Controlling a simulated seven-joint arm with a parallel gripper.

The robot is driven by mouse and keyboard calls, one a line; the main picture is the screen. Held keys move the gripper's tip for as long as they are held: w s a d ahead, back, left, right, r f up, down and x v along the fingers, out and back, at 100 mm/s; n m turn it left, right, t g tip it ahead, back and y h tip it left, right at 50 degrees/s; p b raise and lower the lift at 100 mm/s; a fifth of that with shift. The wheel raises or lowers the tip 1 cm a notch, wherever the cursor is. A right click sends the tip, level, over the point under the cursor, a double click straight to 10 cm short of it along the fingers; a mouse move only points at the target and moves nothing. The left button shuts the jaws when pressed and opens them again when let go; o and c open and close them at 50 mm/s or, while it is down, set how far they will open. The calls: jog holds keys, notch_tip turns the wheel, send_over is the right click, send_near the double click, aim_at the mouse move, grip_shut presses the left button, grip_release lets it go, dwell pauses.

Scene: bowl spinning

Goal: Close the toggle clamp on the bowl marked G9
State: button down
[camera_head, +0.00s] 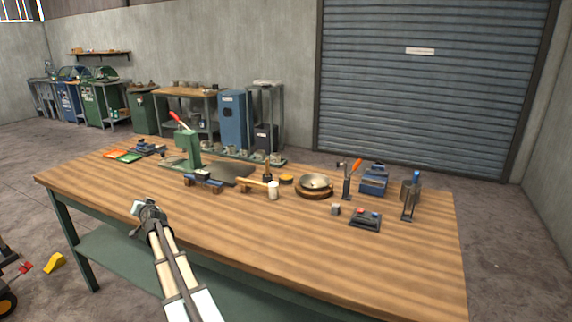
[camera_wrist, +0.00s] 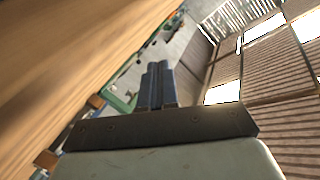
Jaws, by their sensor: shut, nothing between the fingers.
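A shallow metal bowl (camera_head: 315,181) sits on a round wooden base right of the table's middle; no G9 mark is readable. Right beside it stands an upright clamp-like device with an orange handle (camera_head: 355,165), tilted up to the right. Another upright device with a blue handle (camera_head: 416,176) stands farther right. I cannot tell which is the bowl's toggle clamp. My gripper (camera_head: 137,208) is over the table's left front part, well left of the bowl. In the wrist view its fingers (camera_wrist: 158,84) are together and empty. The bowl is not visible there.
A green press with a red lever (camera_head: 187,145) stands behind my gripper. The table's front (camera_head: 330,260) is clear.

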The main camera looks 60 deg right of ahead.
jog(key=s+d+m, duration=0.2)
jog(key=s+d, duration=0.3)
jog(key=s+d+m+h, duration=0.1)
jog(key=s+d+m, duration=0.1)
jog(key=s+d, duration=0.3)
jog(key=s+d+m+g, duration=0.1)
jog(key=s+d+m, duration=0.1)
jog(key=s+d, duration=0.3)
jog(key=shift+d+r, duration=0.2)
jog(key=shift+r, duration=0.15)
jog(key=s+d+r+m+h, duration=0.2)
jog(key=s+d+m, duration=0.3)
jog(key=s, duration=0.9)
jog(key=s+d+r+m+h, duration=0.25)
jog(key=s+d, duration=0.45)
jog(key=s, duration=0.7)
jog(key=s+d+r+m+h, duration=0.25)
jog(key=s+d+m, duration=0.35)
jog(key=s, duration=0.8)
jog(key=s+d+m+g+h, duration=0.3)
jog(key=s+g, duration=0.1)
jog(key=s, duration=2.1)
jog(key=w+a+r+x, duration=0.1)
jog(key=w+x, duration=0.1)
jog(key=x, duration=1)
jog(key=shift+w, duration=0.2)
jog(key=shift+w+a+r, duration=0.1)
jog(key=shift+a+r, duration=0.05)
jog(key=shift+r, duration=0.05)
